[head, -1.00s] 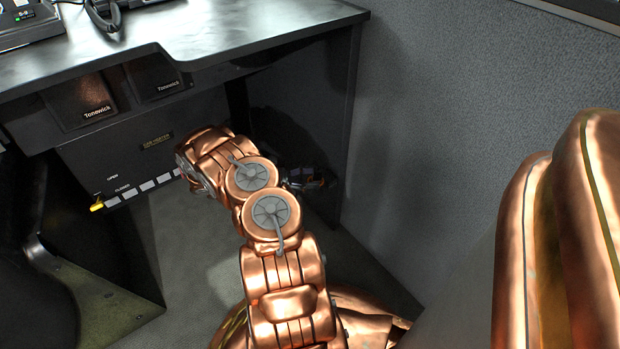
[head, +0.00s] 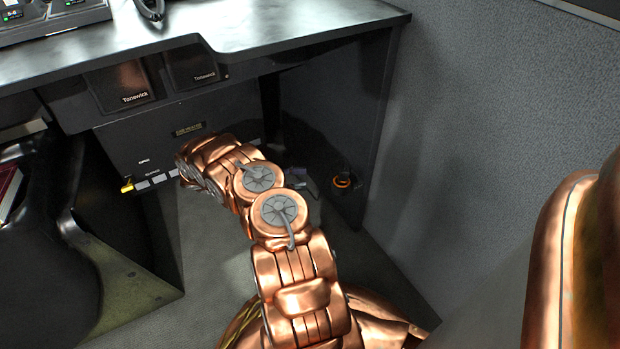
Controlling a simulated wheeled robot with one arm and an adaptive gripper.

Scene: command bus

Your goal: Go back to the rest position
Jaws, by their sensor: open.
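My copper arm reaches up from the bottom middle of the head view, with its bend in front of the lower panel under the desk. A small grey part just right of the bend looks like my gripper (head: 306,182). It is mostly hidden behind the arm and small and dark, but reads as open. I see nothing held in it. It is low under the desk, left of an orange ring (head: 343,181) near the right desk leg.
The dark panel (head: 120,150) has a yellow tab (head: 127,185) at the left of a row of pale marks. The desk top (head: 260,28) overhangs it. A desk leg (head: 378,110) and grey wall (head: 480,120) stand right. A black seat-like form (head: 60,190) is left. Floor shows between.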

